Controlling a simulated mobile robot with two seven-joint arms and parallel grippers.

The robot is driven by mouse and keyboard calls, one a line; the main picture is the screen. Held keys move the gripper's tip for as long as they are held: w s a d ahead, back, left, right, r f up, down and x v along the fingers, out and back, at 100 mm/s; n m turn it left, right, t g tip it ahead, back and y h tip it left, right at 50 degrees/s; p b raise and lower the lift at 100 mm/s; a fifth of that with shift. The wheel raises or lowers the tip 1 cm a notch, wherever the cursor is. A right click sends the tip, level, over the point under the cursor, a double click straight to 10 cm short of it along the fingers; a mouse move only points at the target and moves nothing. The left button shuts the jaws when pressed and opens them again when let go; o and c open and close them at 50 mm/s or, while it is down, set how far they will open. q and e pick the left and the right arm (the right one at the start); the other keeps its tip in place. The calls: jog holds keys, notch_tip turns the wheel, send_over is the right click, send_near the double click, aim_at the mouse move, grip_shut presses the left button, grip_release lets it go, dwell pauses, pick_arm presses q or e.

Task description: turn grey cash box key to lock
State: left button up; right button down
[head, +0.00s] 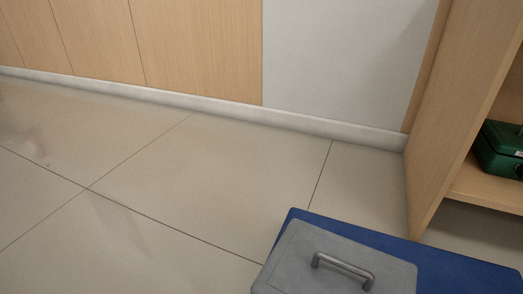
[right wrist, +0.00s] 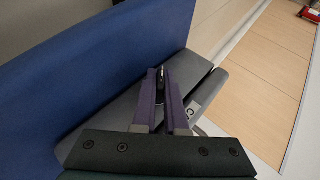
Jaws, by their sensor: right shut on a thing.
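The grey cash box (head: 303,252) stands at the bottom right of the head view, with a metal carry handle (head: 343,268) on its lid. Its lower part is cut off by the frame, and its lock side does not show there. In the right wrist view, the grey box (right wrist: 205,88) lies beyond my right gripper (right wrist: 160,76). The two purple fingers are shut on a small dark key (right wrist: 160,71) at the box. Most of the key is hidden between the fingers, so its angle is hard to tell. My left gripper is in neither view.
A blue mat or surface (head: 445,265) lies under the grey box. A wooden shelf unit (head: 465,90) rises close on the right, with a green box (head: 500,145) inside it. The tiled floor (head: 210,180) to the left is clear. A red item (right wrist: 309,13) shows at the wrist view's corner.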

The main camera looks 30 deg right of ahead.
jog(key=g+p, duration=0.1)
jog(key=g+h+p, duration=0.1)
jog(key=shift+w+r+p, duration=0.15)
jog(key=shift+r+p, duration=0.2)
jog(key=shift+p, duration=0.05)
jog(key=shift+n+g+h+p, duration=0.3)
jog(key=shift+g+h, duration=0.1)
jog(key=shift+g, duration=0.2)
jog(key=shift+f+g+h, duration=0.25)
jog(key=shift+g+h, duration=0.15)
jog(key=shift+g, duration=0.3)
jog(key=shift+f+n+g+h, duration=0.1)
jog(key=shift+n+g+h, duration=0.45)
jog(key=shift+g, duration=0.45)
jog(key=shift+g+h+b, duration=0.45)
jog(key=shift+g+b, duration=0.05)
jog(key=shift+b, duration=0.05)
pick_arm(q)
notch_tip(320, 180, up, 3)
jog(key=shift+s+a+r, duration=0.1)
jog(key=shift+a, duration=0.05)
pick_arm(e)
jog(key=shift+n+g+h, duration=0.25)
jog(key=shift+g+h, duration=0.05)
jog(key=shift+g, duration=0.1)
